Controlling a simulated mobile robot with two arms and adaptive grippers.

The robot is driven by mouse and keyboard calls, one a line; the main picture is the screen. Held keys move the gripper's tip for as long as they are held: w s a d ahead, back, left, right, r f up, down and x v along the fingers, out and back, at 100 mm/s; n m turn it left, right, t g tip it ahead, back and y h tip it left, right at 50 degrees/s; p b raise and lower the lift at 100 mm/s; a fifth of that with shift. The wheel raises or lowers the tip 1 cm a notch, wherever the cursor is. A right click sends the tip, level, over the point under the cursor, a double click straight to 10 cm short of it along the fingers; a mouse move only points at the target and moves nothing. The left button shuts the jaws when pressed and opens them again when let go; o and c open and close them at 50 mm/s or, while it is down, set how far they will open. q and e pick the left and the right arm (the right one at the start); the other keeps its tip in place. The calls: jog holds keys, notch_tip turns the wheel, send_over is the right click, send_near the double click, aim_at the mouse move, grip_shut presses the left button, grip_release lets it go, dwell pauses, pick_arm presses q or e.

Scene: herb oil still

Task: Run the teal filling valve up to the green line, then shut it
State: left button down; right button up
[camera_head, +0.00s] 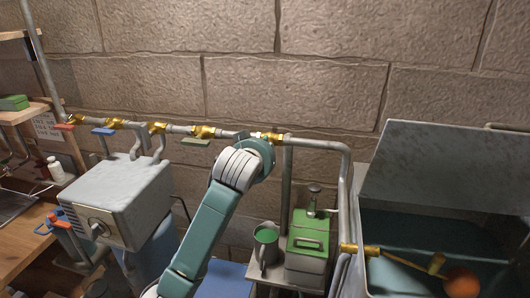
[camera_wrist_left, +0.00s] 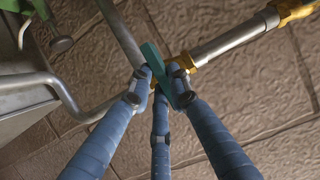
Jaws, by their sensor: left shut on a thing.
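The teal valve handle (camera_wrist_left: 153,60) shows in the left wrist view, between the fingers of my left gripper (camera_wrist_left: 160,84), which is shut on it. The handle sits at a brass fitting on the grey pipe. In the head view my arm hides the handle and gripper; the brass valve body (camera_head: 268,137) shows just above my wrist. At the right stands a grey open tank (camera_head: 450,170). A brass float arm (camera_head: 405,260) with an orange ball (camera_head: 462,282) reaches into it. I cannot make out the green line or clearly tell the water level. My right gripper is not in view.
The wall pipe carries other brass valves with red (camera_head: 65,127), blue (camera_head: 103,132) and green (camera_head: 195,142) handles. A grey metal box (camera_head: 118,200) stands at the left.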

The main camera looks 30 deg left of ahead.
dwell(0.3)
pick_arm(q)
jog(key=c, duration=1.6)
grip_release()
jog(key=v, duration=1.2)
